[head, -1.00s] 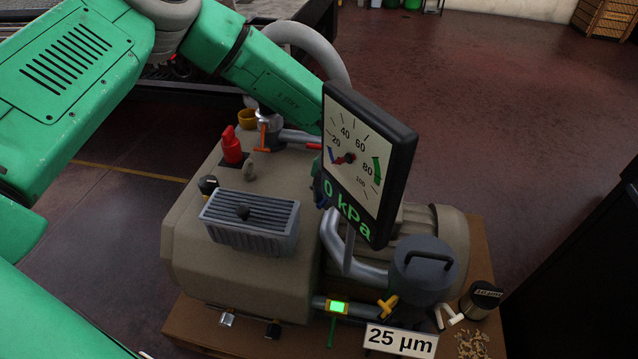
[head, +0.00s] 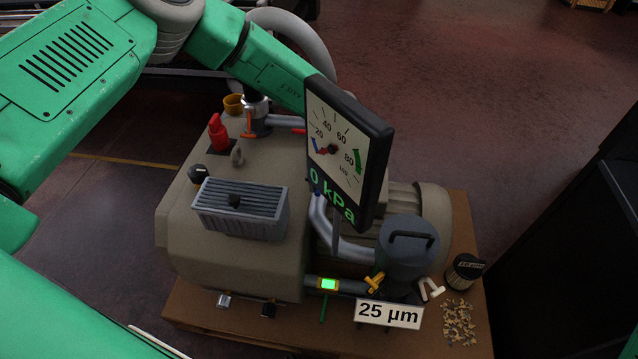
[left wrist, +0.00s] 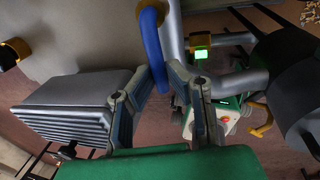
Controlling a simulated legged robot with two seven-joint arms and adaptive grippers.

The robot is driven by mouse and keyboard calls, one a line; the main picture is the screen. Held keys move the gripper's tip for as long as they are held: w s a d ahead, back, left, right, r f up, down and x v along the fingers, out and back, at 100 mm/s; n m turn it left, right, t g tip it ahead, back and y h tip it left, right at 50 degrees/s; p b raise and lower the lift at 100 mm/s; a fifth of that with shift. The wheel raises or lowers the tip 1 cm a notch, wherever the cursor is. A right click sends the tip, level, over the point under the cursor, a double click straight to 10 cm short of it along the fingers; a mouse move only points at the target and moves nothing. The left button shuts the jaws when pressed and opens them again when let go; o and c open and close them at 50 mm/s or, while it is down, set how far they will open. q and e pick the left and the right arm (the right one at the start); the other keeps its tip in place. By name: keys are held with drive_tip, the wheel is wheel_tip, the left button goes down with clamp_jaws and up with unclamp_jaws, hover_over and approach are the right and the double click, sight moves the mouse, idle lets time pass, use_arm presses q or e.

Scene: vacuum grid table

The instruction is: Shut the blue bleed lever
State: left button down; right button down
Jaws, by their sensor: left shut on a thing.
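The blue bleed lever (left wrist: 153,45) is a curved blue bar. In the left wrist view it comes down from the top middle and ends between my left gripper's fingers. My left gripper (left wrist: 163,80) is shut on its lower end. In the head view my green left arm (head: 270,70) reaches behind the gauge panel, which hides most of the gripper and lever. The gauge panel (head: 336,150) reads 0 kPa, with its red-hubbed needle at the low end. My right gripper is in neither view.
The tan pump (head: 185,235) stands on a brown base with a ribbed grey box (head: 240,205), a red handle (head: 218,132) and a dark canister (head: 407,250). A lit green indicator (head: 328,284) and a 25 µm sign (head: 388,314) are at the front. Open floor lies behind.

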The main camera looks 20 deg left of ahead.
use_arm(q)
drive_tip(key=shift+w+r, duration=0.35)
drive_tip(key=shift+w, duration=0.15)
drive_tip(key=c, duration=1.6)
unclamp_jaws()
drive_tip(key=shift+s+d+f, duration=0.1)
drive_tip(key=shift+f, duration=0.05)
drive_tip(key=r, duration=0.4)
drive_tip(key=d+r, duration=0.1)
drive_tip(key=r, duration=0.2)
drive_tip(key=d+r, duration=0.1)
drive_tip(key=r, duration=0.3)
drive_tip(key=shift+w+d+r, duration=0.1)
drive_tip(key=shift+w+r, duration=0.2)
